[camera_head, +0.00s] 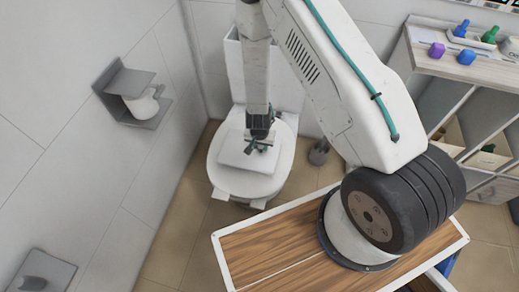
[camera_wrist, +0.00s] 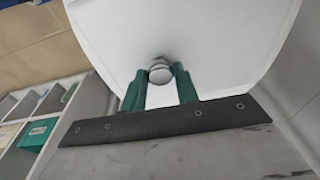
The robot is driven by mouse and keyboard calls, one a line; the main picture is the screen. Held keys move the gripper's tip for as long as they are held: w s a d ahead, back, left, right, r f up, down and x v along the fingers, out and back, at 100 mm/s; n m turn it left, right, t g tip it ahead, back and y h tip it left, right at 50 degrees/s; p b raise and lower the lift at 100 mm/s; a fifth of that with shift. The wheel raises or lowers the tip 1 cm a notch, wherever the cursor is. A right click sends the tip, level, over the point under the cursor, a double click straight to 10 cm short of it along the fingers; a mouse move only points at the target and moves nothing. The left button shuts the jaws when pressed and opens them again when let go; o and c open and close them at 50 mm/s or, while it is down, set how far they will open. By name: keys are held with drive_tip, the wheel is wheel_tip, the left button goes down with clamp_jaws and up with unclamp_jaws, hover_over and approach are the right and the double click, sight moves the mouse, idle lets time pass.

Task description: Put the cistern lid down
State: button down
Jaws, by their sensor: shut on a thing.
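The cistern lid (camera_head: 236,155) is a flat white slab, seen over the closed toilet seat (camera_head: 250,184) in the head view. I cannot tell whether it touches the seat. In the wrist view the lid (camera_wrist: 215,35) fills the upper middle, with a round metallic knob (camera_wrist: 160,73) on it. My gripper (camera_head: 262,143) is over the lid. Its two green fingers in the wrist view (camera_wrist: 159,80) are shut on the lid at its knob. The white cistern (camera_head: 287,88) stands behind the toilet, partly hidden by my arm.
A paper holder with a roll (camera_head: 140,105) is on the left wall. A dark brush holder (camera_head: 319,152) stands right of the toilet. A shelf unit (camera_head: 440,75) with small coloured bottles (camera_head: 490,33) is at the right. Tiled floor (camera_head: 185,215) is clear left of the toilet.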

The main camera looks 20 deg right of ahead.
drive_tip(key=shift+w+a+f, duration=0.1)
drive_tip(key=shift+w+a, duration=0.05)
drive_tip(key=shift+w, duration=0.1)
wheel_tip(320, 180, down, 3)
drive_tip(key=shift+f, duration=0.15)
drive_tip(key=c, duration=1.1)
unclamp_jaws()
drive_tip(key=shift+o, duration=0.2)
wheel_tip(320, 180, up, 12)
drive_tip(key=s, duration=0.1)
drive_tip(key=shift+s+a, duration=0.3)
drive_tip(key=shift+a, duration=0.15)
